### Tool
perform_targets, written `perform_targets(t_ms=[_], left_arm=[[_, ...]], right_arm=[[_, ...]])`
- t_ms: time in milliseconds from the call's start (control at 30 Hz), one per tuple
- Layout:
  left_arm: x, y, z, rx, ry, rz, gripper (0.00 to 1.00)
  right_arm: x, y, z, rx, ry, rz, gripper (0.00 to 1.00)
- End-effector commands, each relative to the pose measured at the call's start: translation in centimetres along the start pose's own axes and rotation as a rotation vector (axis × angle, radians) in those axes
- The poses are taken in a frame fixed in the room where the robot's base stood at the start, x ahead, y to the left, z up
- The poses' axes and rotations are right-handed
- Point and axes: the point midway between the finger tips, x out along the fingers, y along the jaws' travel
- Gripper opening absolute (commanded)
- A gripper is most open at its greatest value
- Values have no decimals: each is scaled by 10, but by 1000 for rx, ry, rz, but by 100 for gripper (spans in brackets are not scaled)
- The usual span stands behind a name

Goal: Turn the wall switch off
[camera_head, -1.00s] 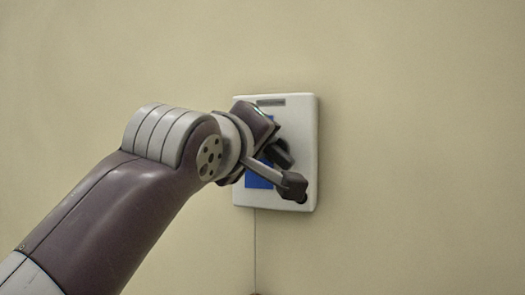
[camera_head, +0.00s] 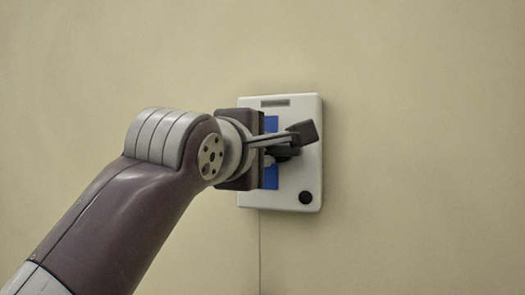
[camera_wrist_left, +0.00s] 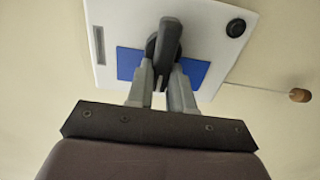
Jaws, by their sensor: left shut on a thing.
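The wall switch is a white panel (camera_head: 311,170) with a blue plate (camera_head: 271,178) and a dark turning handle, mounted on the beige wall. The left wrist view shows the white panel (camera_wrist_left: 101,72), the blue plate (camera_wrist_left: 196,72) and the dark grey handle (camera_wrist_left: 168,42) on its round black base. My left gripper (camera_head: 294,144) is at the middle of the panel, its fingers (camera_wrist_left: 161,78) shut on the handle. In the head view my fingers hide most of the handle. My right gripper is out of view.
A round black button (camera_head: 306,197) sits at the panel's lower right, and a grey slot (camera_head: 275,102) is at its top. A thin cord (camera_head: 259,250) hangs below, with a brown ball (camera_wrist_left: 299,95) on it. The surrounding wall is bare.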

Motion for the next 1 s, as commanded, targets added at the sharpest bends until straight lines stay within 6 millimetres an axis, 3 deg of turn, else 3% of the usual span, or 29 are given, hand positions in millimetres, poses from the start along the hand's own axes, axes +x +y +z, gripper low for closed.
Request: perform_targets(t_ms=[533,567,633,1000], left_arm=[[0,-1,0,-25,0,-2,0],[0,-1,0,-25,0,-2,24],[0,-1,0,-24,0,-2,47],[-9,-3,0,-23,0,1,47]], right_arm=[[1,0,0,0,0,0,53],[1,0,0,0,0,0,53],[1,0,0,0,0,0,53],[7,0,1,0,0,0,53]])
